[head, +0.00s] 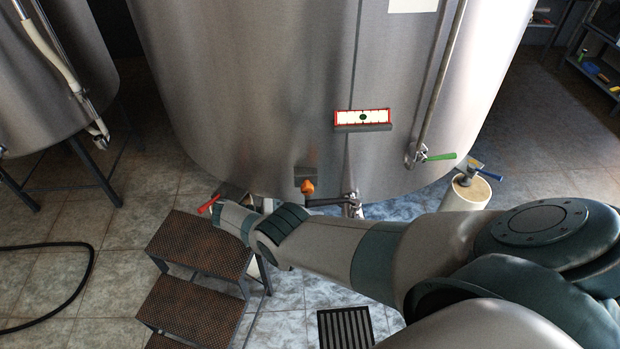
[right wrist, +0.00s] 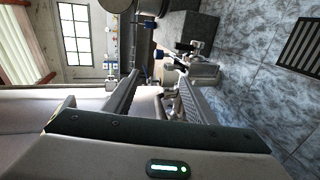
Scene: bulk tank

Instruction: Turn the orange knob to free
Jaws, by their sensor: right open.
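The orange knob (head: 307,186) sits low on the front of the big steel tank (head: 250,90), just below a small dark plate. I cannot make the knob out in the right wrist view. My right arm reaches in from the right across the head view, and its hand ends left of and below the knob. My right gripper (right wrist: 160,74) is open, with its two fingers spread apart in the right wrist view. Metal pipe fittings (right wrist: 172,100) show in the gap between them. The fingertips are mostly hidden in the head view. My left gripper is not in view.
A red handle (head: 208,204) is just beyond the hand. Brown steps (head: 200,245) stand below it. A pipe with a valve (head: 352,203) is right of the knob. A green handle (head: 440,157) and a blue handle (head: 487,176) are farther right. A floor drain (head: 346,328) lies in front.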

